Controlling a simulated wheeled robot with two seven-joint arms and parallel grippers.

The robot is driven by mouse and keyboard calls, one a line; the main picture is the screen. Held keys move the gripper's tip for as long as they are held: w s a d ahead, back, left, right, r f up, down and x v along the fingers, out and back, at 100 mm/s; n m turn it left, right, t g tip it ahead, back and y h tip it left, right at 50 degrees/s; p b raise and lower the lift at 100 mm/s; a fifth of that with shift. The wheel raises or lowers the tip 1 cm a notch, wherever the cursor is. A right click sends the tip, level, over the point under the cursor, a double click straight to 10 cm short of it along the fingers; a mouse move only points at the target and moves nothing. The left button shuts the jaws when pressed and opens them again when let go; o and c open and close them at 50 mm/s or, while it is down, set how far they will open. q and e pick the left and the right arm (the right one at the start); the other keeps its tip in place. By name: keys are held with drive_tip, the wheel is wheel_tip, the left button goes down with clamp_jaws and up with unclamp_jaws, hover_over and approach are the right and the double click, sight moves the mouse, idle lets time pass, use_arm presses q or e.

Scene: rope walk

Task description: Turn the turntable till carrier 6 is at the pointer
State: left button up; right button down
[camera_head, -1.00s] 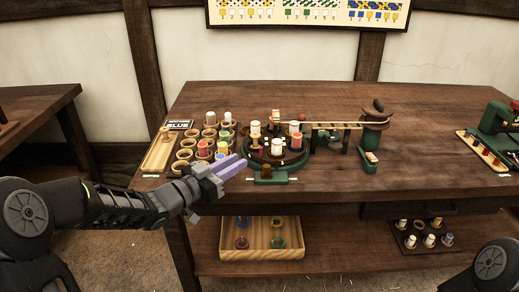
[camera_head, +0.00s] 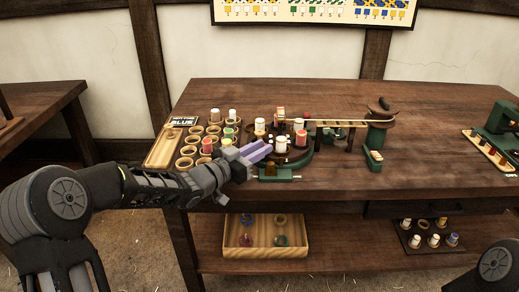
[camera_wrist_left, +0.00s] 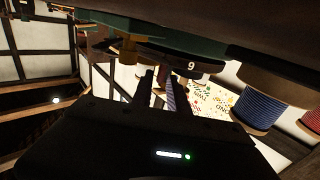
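The green-based turntable (camera_head: 300,162) stands on the bench. Upright carriers with white and red bobbins, such as a white one (camera_head: 281,145), ring it. My left gripper (camera_head: 268,149) has lavender fingers and reaches its left front edge; contact is unclear. In the left wrist view the fingers (camera_wrist_left: 158,84) show a gap between them with no bobbin in it. Beside them is a dark turntable part (camera_wrist_left: 165,58) marked 9. Carrier 6 and the pointer cannot be made out. My right gripper is out of view.

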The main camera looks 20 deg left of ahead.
use_arm(q)
clamp_jaws()
idle(1.4)
